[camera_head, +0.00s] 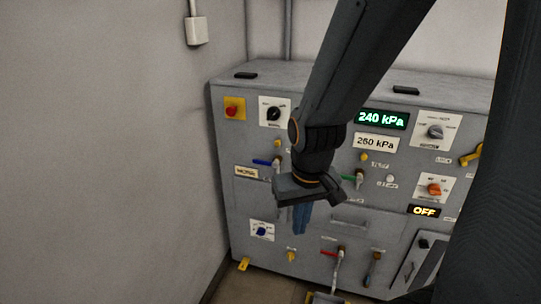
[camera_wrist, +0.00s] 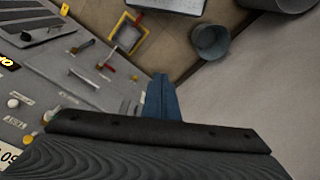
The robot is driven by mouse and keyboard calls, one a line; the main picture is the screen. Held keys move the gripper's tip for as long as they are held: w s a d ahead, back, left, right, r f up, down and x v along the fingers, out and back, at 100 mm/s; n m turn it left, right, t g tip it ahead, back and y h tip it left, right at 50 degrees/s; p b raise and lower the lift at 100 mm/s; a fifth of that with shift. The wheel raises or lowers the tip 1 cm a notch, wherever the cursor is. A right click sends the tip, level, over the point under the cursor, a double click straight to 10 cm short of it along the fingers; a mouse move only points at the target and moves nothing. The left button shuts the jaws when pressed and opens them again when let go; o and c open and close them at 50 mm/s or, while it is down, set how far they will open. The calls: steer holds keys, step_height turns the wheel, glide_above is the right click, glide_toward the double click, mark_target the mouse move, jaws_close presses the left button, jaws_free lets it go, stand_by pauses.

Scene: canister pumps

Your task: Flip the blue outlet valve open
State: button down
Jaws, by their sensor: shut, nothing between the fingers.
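The blue valve handle (camera_head: 262,162) lies roughly level on the grey panel in the head view. It sits just left of my forearm, on top of a short metal pipe, above a small label. My gripper (camera_head: 301,232) hangs in front of the panel, below and to the right of the blue handle and apart from it. Its blue fingers are pressed together and hold nothing. They also show in the wrist view (camera_wrist: 161,100), pointing down past the panel. I cannot make out the blue handle in the wrist view. My arm hides part of the panel right of the handle.
A green valve handle (camera_head: 349,177) and a red valve handle (camera_head: 329,252) stand on the same panel. A blue knob (camera_head: 261,231) is at lower left. The display (camera_head: 381,119) reads 240 kPa. A grey bin (camera_wrist: 210,41) and yellow-edged tray (camera_wrist: 128,33) are on the floor.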

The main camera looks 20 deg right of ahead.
steer(key=w+a+m+t+h+b, duration=0.1)
steer(key=w+a+m+t+h, duration=0.1)
steer(key=w, duration=0.9)
steer(key=w+a+f+m+t+h+b, duration=0.1)
steer(key=w+t, duration=0.4)
steer(key=w, duration=0.7)
steer(key=w+a+f+m+t+h+b, duration=0.1)
steer(key=w+a+m+t+h+b, duration=0.2)
steer(key=w, duration=0.8)
steer(key=shift+w+m+t+h, duration=0.25)
steer(key=shift+m+t+h, duration=0.25)
steer(key=shift+h, duration=0.7)
